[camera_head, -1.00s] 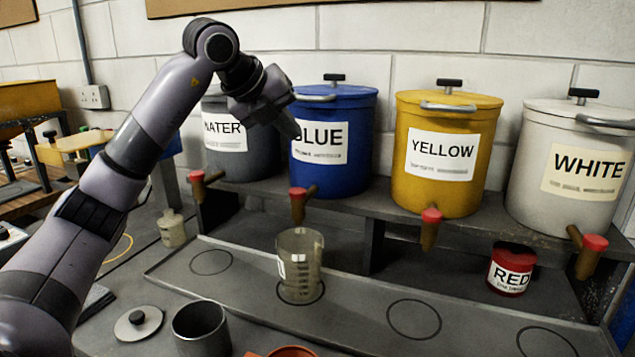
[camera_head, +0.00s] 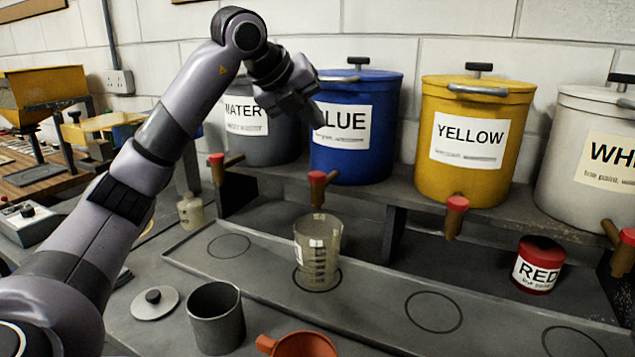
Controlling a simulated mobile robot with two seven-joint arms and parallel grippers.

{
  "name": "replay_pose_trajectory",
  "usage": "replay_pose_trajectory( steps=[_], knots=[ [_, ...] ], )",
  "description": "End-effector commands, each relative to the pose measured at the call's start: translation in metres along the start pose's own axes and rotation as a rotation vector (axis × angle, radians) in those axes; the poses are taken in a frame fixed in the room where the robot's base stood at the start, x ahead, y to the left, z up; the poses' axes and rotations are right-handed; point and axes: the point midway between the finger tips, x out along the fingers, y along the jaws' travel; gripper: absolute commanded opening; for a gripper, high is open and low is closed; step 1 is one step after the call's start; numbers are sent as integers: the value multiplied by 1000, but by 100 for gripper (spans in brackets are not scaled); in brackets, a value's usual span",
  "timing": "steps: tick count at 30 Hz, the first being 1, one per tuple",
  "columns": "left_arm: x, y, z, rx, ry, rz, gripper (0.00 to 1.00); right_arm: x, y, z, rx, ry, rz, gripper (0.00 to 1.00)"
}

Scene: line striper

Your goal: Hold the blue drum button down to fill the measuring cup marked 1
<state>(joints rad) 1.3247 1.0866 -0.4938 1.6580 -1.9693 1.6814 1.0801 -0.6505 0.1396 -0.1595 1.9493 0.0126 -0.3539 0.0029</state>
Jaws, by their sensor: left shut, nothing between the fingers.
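The blue drum (camera_head: 360,130), labelled BLUE, stands on a raised shelf at the back. Its spigot has a red button (camera_head: 317,178) on top. A clear measuring cup (camera_head: 318,250) stands upright on a marked circle in the tray, below that spigot; its number is turned mostly out of sight, and it looks empty. My left gripper (camera_head: 312,115) is shut and empty. It shows in front of the blue drum, above the button and apart from it, and hides part of the label. My right gripper is not in view.
The water drum (camera_head: 262,132), yellow drum (camera_head: 473,140) and white drum (camera_head: 590,150) share the shelf, each with a red-buttoned spigot. A red paint can (camera_head: 538,265) stands below.

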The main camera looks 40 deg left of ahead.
Motion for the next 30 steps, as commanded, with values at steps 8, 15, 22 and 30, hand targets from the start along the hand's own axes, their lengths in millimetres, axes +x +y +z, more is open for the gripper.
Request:
replay_pose_trajectory(
  steps=[8,15,22,30],
  knots=[
    [27,20,-20,0,0,-1,0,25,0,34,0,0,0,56],
    [45,33,-32,0,0,1,0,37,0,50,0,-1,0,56],
    [47,34,-34,0,0,-1,0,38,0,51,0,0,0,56],
    [46,34,-34,0,0,0,0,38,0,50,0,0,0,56]
  ],
)
